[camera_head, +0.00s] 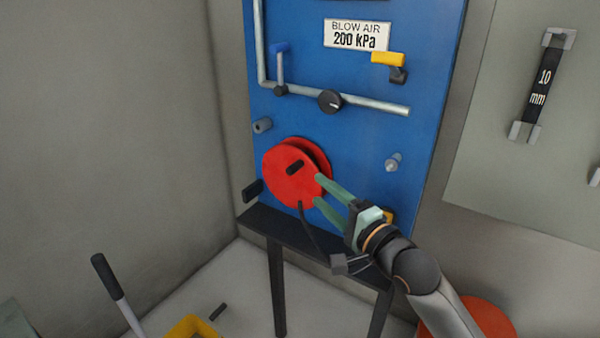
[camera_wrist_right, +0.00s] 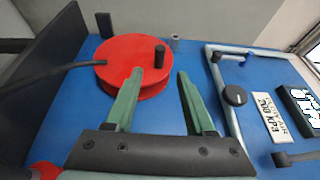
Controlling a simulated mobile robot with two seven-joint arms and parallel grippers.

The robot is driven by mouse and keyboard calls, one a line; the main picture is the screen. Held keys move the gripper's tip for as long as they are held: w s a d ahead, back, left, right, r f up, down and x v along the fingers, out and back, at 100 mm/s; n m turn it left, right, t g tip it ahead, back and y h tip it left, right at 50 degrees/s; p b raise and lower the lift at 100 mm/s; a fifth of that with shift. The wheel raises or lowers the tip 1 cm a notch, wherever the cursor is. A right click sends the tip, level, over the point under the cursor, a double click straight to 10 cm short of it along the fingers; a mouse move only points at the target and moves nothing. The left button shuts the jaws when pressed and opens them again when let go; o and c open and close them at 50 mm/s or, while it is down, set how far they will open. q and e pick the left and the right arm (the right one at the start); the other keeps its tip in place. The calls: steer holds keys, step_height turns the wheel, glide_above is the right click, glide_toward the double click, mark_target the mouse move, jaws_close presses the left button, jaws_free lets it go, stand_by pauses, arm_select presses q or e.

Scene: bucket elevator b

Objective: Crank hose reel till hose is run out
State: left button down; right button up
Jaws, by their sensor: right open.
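The red hose reel (camera_head: 290,180) is mounted on a blue panel (camera_head: 350,140). Its short black crank handle (camera_head: 295,167) sticks out from the front disc. A black hose (camera_head: 308,228) hangs from the reel's lower edge to a dark grey end piece (camera_head: 340,264). My right gripper (camera_head: 318,188) is open at the reel's right edge. In the right wrist view the reel (camera_wrist_right: 122,68) and the handle (camera_wrist_right: 159,57) lie beyond the open fingers (camera_wrist_right: 162,85). The handle is not between the fingers. My left gripper is out of view.
A pipe with a black knob (camera_head: 330,100) and a blue-handled valve (camera_head: 280,65) runs above the reel. A yellow lever (camera_head: 388,58) sits at upper right. A dark shelf (camera_head: 290,232) runs below. A black-gripped lever (camera_head: 108,277) and yellow bin (camera_head: 190,328) stand lower left.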

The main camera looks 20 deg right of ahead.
mark_target(296, 171)
steer(key=x, duration=1.1)
steer(key=shift+a+f, duration=0.1)
steer(key=shift+c, duration=0.2)
jaws_close()
stand_by(0.9)
